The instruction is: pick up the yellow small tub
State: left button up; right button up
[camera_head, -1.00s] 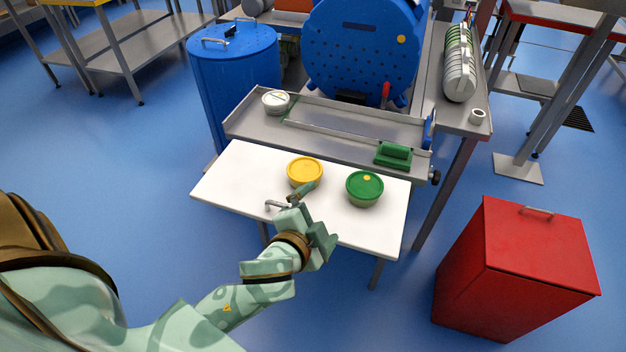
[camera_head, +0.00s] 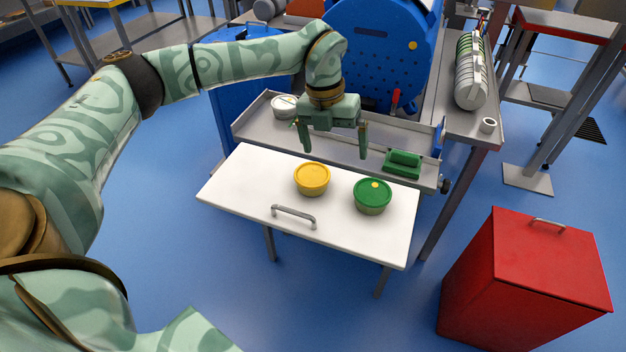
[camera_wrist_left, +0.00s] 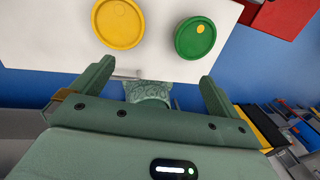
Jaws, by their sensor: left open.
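The yellow small tub (camera_head: 312,180) sits upright with its lid on the white table (camera_head: 235,190). A green-lidded tub (camera_head: 372,197) stands to its right, a small gap apart. My left gripper (camera_head: 335,155) is open and empty, its fingers pointing down, in the air above the far side of the table. In the head view it shows above and slightly right of the yellow tub. My right gripper is not in view.
A metal handle (camera_head: 294,214) is on the table near its front edge. Behind are a grey tray (camera_head: 250,130) with a white tub (camera_head: 284,105) and green block (camera_head: 402,164), and a blue drum machine (camera_head: 385,60). A red bin (camera_head: 520,280) stands right.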

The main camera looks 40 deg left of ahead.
pick_arm(q)
jog(key=n+y, duration=0.2)
send_near(312, 173)
jog(key=f+b, duration=0.2)
jog(key=f, duration=0.1)
jog(key=f+b, duration=0.1)
jog(key=shift+s+a+f+b, duration=0.15)
jog(key=shift+s+f+b, duration=0.15)
jog(key=shift+b, duration=0.1)
jog(key=f+b, duration=0.1)
jog(key=f, duration=0.1)
jog(key=f+b, duration=0.1)
jog(key=f, duration=0.1)
jog(key=w+f+b, duration=0.1)
jog(key=f, duration=0.1)
jog(key=shift+d+f, duration=0.1)
jog(key=shift+d, duration=0.1)
jog(key=shift+r, duration=0.2)
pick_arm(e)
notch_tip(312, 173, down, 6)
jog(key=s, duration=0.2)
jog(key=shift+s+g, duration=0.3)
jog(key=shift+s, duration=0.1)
pick_arm(q)
jog(key=c, duration=1.1)
jog(key=shift+o, duration=0.2)
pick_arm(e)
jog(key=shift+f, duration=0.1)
pick_arm(q)
jog(key=shift+r, duration=0.1)
